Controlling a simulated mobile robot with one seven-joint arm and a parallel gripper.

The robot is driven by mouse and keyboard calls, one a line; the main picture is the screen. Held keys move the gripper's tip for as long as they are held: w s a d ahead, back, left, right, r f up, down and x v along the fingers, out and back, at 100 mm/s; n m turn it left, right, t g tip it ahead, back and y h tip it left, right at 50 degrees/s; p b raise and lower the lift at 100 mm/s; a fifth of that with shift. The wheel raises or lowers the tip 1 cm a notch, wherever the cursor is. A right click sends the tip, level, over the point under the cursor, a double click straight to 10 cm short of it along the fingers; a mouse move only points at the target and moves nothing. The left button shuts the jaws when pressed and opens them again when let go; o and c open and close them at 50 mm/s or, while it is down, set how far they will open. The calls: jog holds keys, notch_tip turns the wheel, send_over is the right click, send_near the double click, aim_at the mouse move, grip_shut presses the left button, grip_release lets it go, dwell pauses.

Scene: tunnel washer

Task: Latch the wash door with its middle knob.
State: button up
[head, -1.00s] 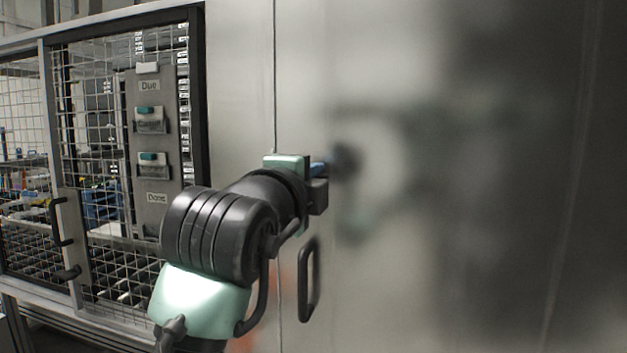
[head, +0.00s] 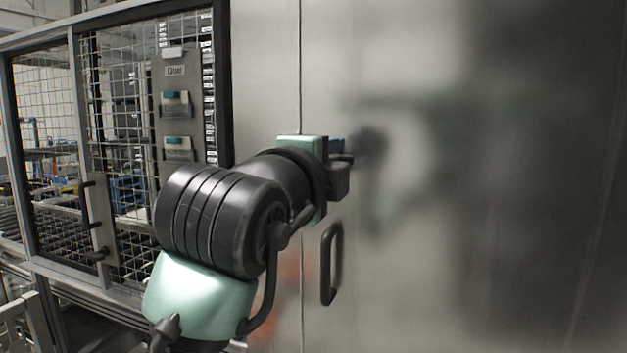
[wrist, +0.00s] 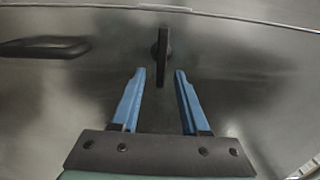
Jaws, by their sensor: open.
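The wash door (head: 480,180) is a large brushed-metal panel, and its left edge shows as a vertical seam in the head view. The middle knob (wrist: 162,55) is a dark bar on the door in the wrist view, just beyond my fingertips and roughly centred between them. In the head view my wrist hides the knob. My gripper (wrist: 154,74) has two blue fingers, spread open with nothing between them. In the head view my gripper (head: 337,146) is close to the door near the seam.
A black pull handle (head: 331,264) sits on the door below my gripper, and it also shows in the wrist view (wrist: 45,47). A wire-mesh cabinet (head: 58,150) with a labelled card board (head: 178,110) stands at the left.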

jog(key=b+v, duration=0.2)
jog(key=v, duration=0.8)
jog(key=s+d+r+n+t+y, duration=0.1)
jog(key=s+n+t, duration=0.4)
jog(key=n, duration=0.6)
jog(key=s+d+r+n+t+y, duration=0.1)
jog(key=s+r+n+t+y, duration=0.2)
jog(key=n, duration=0.8)
jog(key=s+t+y, duration=0.1)
jog(key=s+t, duration=0.1)
jog(key=s, duration=0.1)
jog(key=shift+y, duration=0.3)
jog(key=shift+s+d+r, duration=0.15)
jog(key=shift+d, duration=0.05)
